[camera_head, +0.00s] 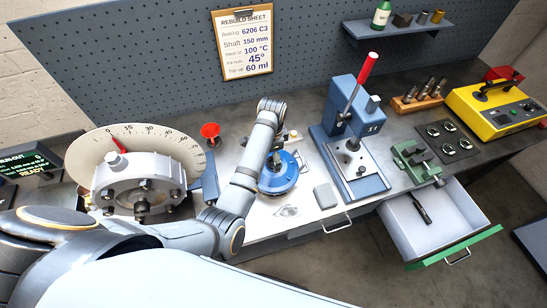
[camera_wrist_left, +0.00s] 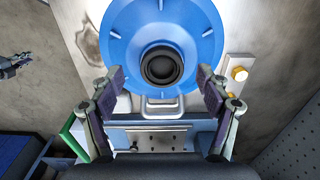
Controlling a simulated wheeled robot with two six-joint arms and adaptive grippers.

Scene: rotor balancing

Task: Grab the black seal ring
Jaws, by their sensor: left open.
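A black ring (camera_wrist_left: 160,66), which looks like the seal ring, sits at the middle of a round blue part (camera_wrist_left: 185,22) with short ribs, in the left wrist view. The blue part also shows on the bench in the head view (camera_head: 278,186), partly hidden by my left arm. My left gripper (camera_wrist_left: 164,88) is open, with one finger on each side of the ring and clear space between. In the head view the gripper (camera_head: 275,160) points down over the blue part. Its height above the ring is hard to tell. My right gripper is not in view.
A blue lever press (camera_head: 350,150) with a red handle stands right of the blue part. A grey block (camera_head: 325,196) lies between them. An open drawer (camera_head: 445,232) juts out at front right.

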